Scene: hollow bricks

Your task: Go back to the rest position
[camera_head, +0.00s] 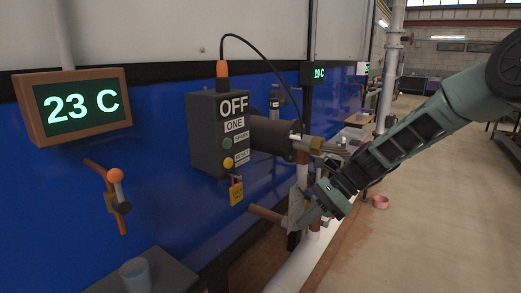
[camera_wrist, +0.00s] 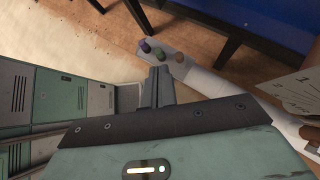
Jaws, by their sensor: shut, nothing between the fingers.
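My gripper (camera_wrist: 158,84) is shut and empty in the wrist view, its two dark fingers together. In the head view my arm reaches in from the upper right and bends down, with its lower end (camera_head: 312,212) beside the pipes and to the right of the control box. The fingertips are hard to make out there against the pipework. The dark control box (camera_head: 207,135) shows OFF and ONE, with a green and a yellow button. A yellow padlock (camera_head: 236,191) hangs below it.
A screen (camera_head: 75,104) reads 23 C at the left, above an orange-handled valve (camera_head: 116,188). A light blue cup (camera_head: 136,274) stands on a dark surface below. White pipes (camera_head: 290,278) run near my arm. Open floor (camera_head: 430,200) lies to the right.

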